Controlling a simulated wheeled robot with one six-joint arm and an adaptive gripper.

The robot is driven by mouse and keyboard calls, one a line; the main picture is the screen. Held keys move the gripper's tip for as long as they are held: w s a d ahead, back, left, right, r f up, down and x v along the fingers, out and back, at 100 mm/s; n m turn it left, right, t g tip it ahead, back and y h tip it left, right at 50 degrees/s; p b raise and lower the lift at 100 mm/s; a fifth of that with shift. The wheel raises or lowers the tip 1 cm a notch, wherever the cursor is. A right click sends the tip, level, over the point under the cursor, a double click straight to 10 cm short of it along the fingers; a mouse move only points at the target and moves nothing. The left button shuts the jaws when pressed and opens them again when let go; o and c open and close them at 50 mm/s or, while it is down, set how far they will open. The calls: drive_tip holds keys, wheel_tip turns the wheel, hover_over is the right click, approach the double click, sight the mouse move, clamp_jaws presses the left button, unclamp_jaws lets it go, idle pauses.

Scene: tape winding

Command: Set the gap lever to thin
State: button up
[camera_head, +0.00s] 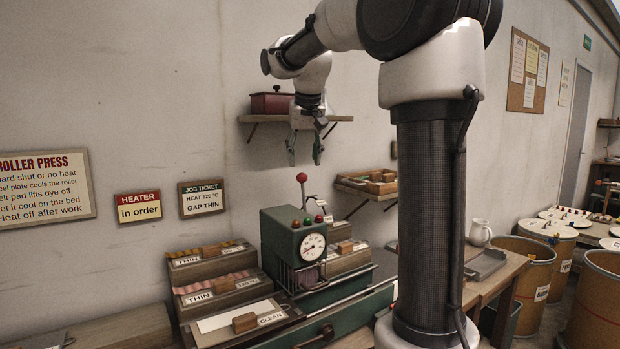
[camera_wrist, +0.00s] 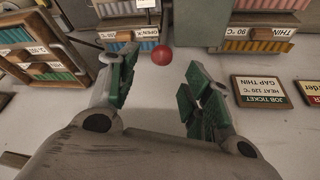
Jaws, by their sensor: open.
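A lever with a red ball knob (camera_head: 301,178) stands upright on top of the green press (camera_head: 280,245), which has a round dial on its front. Small labels sit beside the lever, too small to read in the head view. My gripper (camera_head: 304,156) is open and empty, pointing down just above the knob. In the wrist view the red knob (camera_wrist: 161,54) shows between and beyond the two green fingers, apart from both. The job ticket (camera_head: 201,198) on the wall reads heat 120 °C, gap thin.
Stepped trays labelled THIN (camera_head: 211,290) stand left of the press, with a CLEAN tray (camera_head: 238,322) in front. A wall shelf (camera_head: 290,118) with a red box (camera_head: 271,103) is close behind my gripper. A lower shelf with a wooden tray (camera_head: 369,182) is at right.

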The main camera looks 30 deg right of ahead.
sight(302, 173)
drive_tip(key=shift+a+f, duration=0.1)
drive_tip(key=shift+f, duration=0.2)
drive_tip(key=x, duration=0.7)
drive_tip(key=shift+f, duration=0.2)
drive_tip(key=shift+c, duration=0.4)
clamp_jaws()
